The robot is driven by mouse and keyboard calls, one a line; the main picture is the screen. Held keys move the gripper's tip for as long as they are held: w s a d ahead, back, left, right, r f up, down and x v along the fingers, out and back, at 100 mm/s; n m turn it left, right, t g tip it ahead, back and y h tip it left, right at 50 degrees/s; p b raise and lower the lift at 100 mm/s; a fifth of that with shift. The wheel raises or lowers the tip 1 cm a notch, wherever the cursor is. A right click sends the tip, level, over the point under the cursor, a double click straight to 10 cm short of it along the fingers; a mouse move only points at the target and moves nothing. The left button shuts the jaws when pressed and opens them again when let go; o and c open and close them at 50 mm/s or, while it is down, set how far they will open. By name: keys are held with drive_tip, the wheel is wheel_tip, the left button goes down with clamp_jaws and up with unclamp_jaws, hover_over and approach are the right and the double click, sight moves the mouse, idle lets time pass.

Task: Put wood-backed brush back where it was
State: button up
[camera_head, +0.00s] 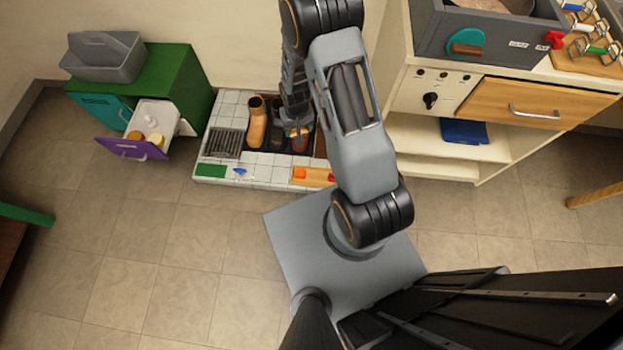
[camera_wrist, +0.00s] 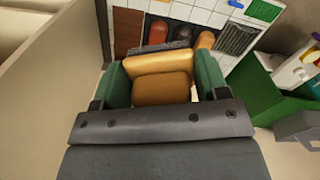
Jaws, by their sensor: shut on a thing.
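My gripper (camera_head: 297,129) is over the tiled boot stand in the head view, largely behind my own arm. In the wrist view its green-padded fingers (camera_wrist: 162,78) are shut on the wood-backed brush (camera_wrist: 160,88), a tan-brown wooden block. A dark strip shows along the brush's far edge; I cannot tell whether it is bristle. The brush appears above the stand, with boot toes beyond it. The white-tiled stand (camera_head: 262,166) holds a tan boot (camera_head: 257,122) and darker boots beside it. A wooden tray (camera_head: 313,178) with orange and red items lies at its front edge.
A dark grate (camera_head: 224,143), green pad (camera_head: 211,171) and small blue item (camera_head: 240,171) are on the stand's left. A green cabinet (camera_head: 176,85) with an open purple-fronted drawer (camera_head: 133,150) stands left. A cream workbench (camera_head: 447,150) stands right. Floor in front is clear.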

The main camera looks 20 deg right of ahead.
drive_tip(key=s+a+f+m+b, duration=0.15)
drive_tip(key=s+f+b, duration=0.25)
drive_tip(key=f+b, duration=1.15)
drive_tip(key=s+f+m+b, duration=0.35)
drive_tip(key=f+b, duration=0.35)
drive_tip(key=f, duration=1.8)
drive_tip(key=b, duration=0.7)
hover_over(317, 178)
drive_tip(key=f, duration=0.9)
drive_tip(key=shift+s+a+f, duration=0.1)
drive_tip(key=shift+s+a, duration=0.2)
drive_tip(key=shift+a, duration=0.05)
drive_tip(key=shift+w+d+f, duration=0.15)
drive_tip(key=shift+d+f, duration=0.05)
drive_tip(key=shift+f, duration=0.25)
drive_tip(key=shift+w+d+f+b, duration=0.1)
drive_tip(key=shift+f+b, duration=0.6)
drive_tip(key=shift+f, duration=0.85)
drive_tip(key=shift+f, duration=0.2)
drive_tip(key=o, duration=0.8)
drive_tip(key=shift+r, duration=0.1)
